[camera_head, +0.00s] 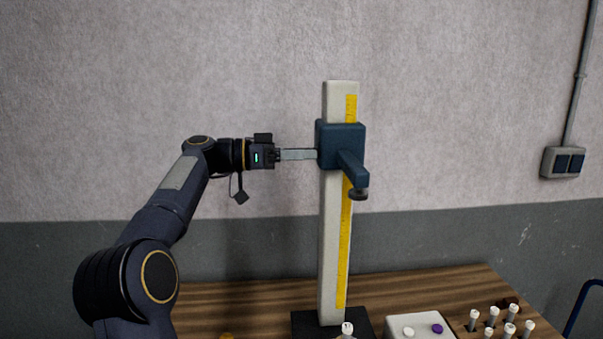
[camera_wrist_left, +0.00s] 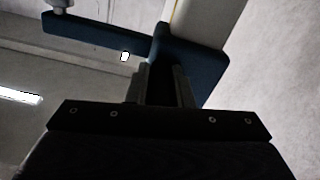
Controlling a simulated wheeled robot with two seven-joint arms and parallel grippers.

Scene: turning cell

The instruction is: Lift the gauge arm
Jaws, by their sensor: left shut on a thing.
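The height gauge stands upright on the wooden bench, with a pale column (camera_head: 333,230), a yellow scale (camera_head: 344,250) and a dark base (camera_head: 304,322). Its dark blue gauge arm (camera_head: 352,170) sits high on the column, a little below the top, and juts forward to a dark round tip. The arm also shows in the left wrist view (camera_wrist_left: 95,35). My left gripper (camera_head: 312,154) reaches in from the left at the height of the blue slider block and is shut on the gauge arm's left side. The gripped part is hidden between the fingers (camera_wrist_left: 162,85). My right gripper is not in view.
A white box (camera_head: 420,326) with a white and a purple button stands right of the base. Several white-capped pieces (camera_head: 492,318) stand at the bench's right. A wall switch box (camera_head: 562,162) is far right. The air around the column is clear.

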